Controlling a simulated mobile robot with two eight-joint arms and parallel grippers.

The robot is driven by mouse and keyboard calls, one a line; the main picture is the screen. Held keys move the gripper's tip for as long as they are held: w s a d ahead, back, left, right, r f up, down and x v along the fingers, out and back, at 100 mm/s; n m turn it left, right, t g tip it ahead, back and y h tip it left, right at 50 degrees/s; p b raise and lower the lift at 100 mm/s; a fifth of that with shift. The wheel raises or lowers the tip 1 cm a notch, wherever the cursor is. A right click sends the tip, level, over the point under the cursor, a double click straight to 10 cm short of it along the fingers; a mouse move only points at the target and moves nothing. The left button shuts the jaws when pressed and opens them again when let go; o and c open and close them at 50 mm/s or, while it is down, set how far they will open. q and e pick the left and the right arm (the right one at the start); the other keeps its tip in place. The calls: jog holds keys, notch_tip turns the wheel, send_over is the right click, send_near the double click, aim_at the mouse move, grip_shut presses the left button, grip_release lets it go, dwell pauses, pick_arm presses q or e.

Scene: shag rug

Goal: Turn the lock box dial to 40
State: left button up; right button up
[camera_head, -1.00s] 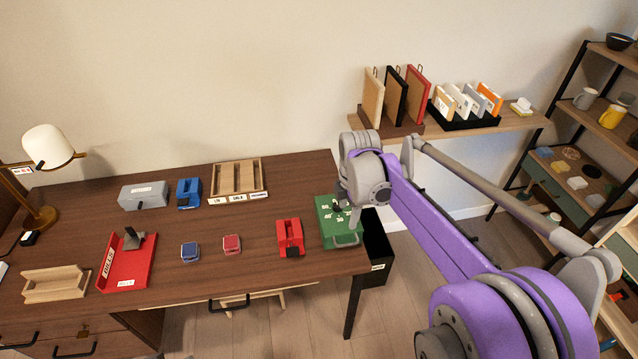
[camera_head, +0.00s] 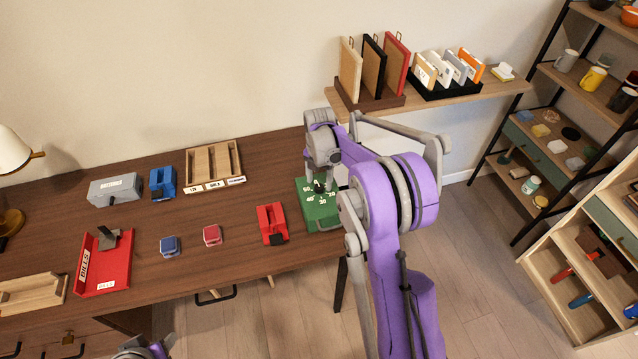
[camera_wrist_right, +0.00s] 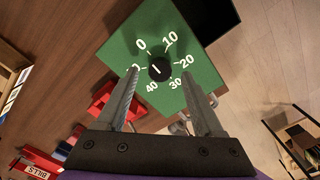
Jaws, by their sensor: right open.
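The green lock box (camera_head: 318,219) stands at the right end of the desk, with a black dial and white numbers on top. In the right wrist view the dial (camera_wrist_right: 159,68) sits on the green box top (camera_wrist_right: 120,50), ringed by 0, 10, 20, 30, 40 and a number partly hidden behind a finger. A small white mark shows on the dial; I cannot tell which number it points to. My right gripper (camera_head: 320,183) is over the box top. Its fingers (camera_wrist_right: 166,80) are open, apart on either side of the dial in the wrist picture, gripping nothing. My left gripper is not visible.
A red stapler-like object (camera_head: 271,222) stands just left of the box. Small blue (camera_head: 170,246) and red (camera_head: 212,235) blocks and a red tray (camera_head: 100,272) lie farther left on the desk. A shelf (camera_head: 440,100) with frames and cards hangs behind my right arm.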

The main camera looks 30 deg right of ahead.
jog(key=shift+f, duration=0.95)
grip_shut()
